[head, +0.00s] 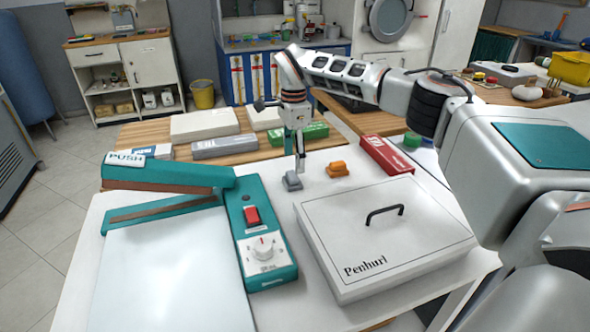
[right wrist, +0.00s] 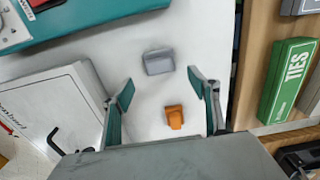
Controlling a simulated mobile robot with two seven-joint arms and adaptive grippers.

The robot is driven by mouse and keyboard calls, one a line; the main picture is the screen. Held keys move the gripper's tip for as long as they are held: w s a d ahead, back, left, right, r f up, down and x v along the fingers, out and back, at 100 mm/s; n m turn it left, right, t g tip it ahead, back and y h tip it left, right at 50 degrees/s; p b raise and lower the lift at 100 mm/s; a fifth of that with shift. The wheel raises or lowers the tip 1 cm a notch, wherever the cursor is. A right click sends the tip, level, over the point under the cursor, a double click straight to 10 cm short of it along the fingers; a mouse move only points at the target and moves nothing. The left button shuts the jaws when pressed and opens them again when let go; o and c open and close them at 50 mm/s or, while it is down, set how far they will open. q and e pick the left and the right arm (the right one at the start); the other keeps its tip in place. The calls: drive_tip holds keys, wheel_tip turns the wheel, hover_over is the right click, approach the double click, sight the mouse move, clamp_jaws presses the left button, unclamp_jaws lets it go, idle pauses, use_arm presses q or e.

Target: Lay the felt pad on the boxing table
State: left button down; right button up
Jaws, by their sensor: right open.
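A small grey block-like piece (head: 292,181) lies on the white table (head: 75,290); I cannot tell whether it is the felt pad. It also shows in the right wrist view (right wrist: 158,61), just beyond my fingertips. A small orange piece (head: 337,169) lies to its right, and in the right wrist view (right wrist: 175,117) it sits between the spread fingers. My right gripper (head: 299,167) points down by the grey piece. In the right wrist view (right wrist: 161,86) it is open and empty. Which table is the boxing table is not clear. My left gripper is out of view.
A teal sealer (head: 262,225) stands left of the gripper. A large white box (head: 385,235) marked Penhurl is in front of it. A red box (head: 386,156) lies to the right. A wooden table (head: 150,132) behind holds a green box (right wrist: 290,80) marked TIES and other boxes.

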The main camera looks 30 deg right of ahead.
sight(294, 174)
drive_tip(key=shift+r+p, duration=0.3)
drive_tip(key=shift+r, duration=2.25)
